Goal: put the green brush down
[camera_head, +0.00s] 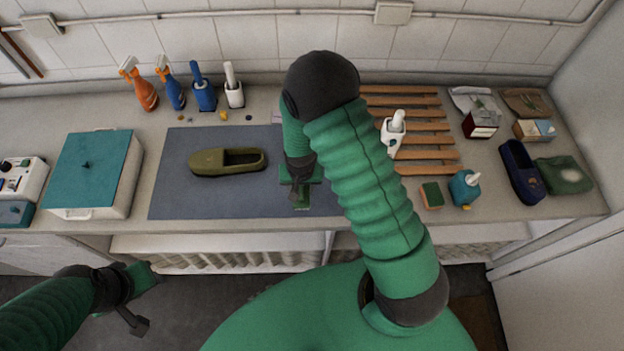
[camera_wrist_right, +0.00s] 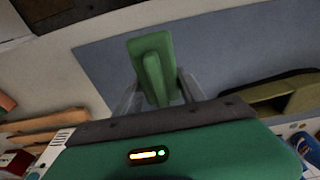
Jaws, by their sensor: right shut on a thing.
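My right gripper (camera_head: 301,190) is at the right end of the blue-grey mat, pointing down. It is shut on the green brush (camera_wrist_right: 153,66). In the right wrist view the brush's narrow raised handle lies between the two fingers, with the mat (camera_wrist_right: 215,45) behind it. In the head view a small part of the brush (camera_head: 303,207) shows by the fingertips; my arm hides some of it. I cannot tell whether it touches the mat. An olive green shoe (camera_head: 205,164) lies on the mat to the left. My left gripper (camera_head: 143,284) is low at the left, in front of the counter; its fingers are unclear.
The mat (camera_head: 170,190) has bare room around the shoe. Spray bottles (camera_head: 142,88) and brush holders (camera_head: 204,94) stand behind it. A teal-lidded box (camera_head: 90,165) is at left. A wooden slatted rack (camera_head: 425,141), sponge (camera_head: 432,195), teal bottle (camera_head: 463,188) and dark blue shoe (camera_head: 520,172) are right.

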